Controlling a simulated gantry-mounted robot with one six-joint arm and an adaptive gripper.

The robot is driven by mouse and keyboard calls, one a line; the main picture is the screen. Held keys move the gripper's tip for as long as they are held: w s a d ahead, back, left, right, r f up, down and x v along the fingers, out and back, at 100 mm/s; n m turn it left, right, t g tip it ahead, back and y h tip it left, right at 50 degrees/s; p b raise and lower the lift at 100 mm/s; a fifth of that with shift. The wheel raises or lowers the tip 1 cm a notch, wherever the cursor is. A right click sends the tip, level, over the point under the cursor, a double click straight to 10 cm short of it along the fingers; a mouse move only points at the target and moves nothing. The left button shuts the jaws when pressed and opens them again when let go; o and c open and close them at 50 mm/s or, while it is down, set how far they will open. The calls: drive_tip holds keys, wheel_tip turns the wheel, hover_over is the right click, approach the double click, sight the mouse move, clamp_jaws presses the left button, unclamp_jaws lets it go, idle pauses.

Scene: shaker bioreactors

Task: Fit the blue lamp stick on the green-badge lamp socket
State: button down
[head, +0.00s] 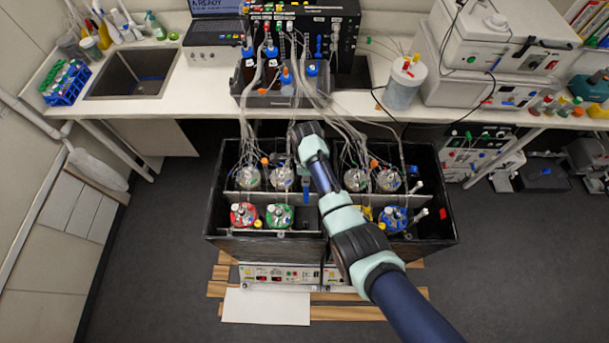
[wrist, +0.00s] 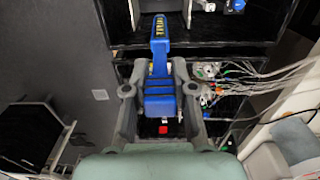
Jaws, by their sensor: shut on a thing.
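The blue lamp stick (wrist: 159,38) is held upright in the wrist view, with a dark, yellow-marked label near its top and ribbed bands lower down. My gripper (wrist: 160,72) is shut on its broad lower part, one grey finger on each side. In the head view my gripper (head: 305,172) hangs below my wrist, over the middle of the black shaker box (head: 222,205), with a bit of blue at its lower end. I cannot make out the green-badge lamp socket for certain in either view.
Lidded vessels stand in the box, among them a red-lidded one (head: 243,215), a green-lidded one (head: 279,216) and a blue-lidded one (head: 394,219). Many thin tubes (head: 330,112) run from the bench (head: 200,95) into its rear. The floor at left is clear.

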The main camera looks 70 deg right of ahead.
wheel_tip(320, 180, down, 31)
drive_tip(key=b, duration=2.8)
drive_tip(key=shift+b, duration=0.3)
drive_tip(key=shift+w+f+b, duration=0.1)
drive_tip(key=shift+f+b, duration=0.95)
drive_tip(key=shift+f, duration=0.5)
idle(2.1)
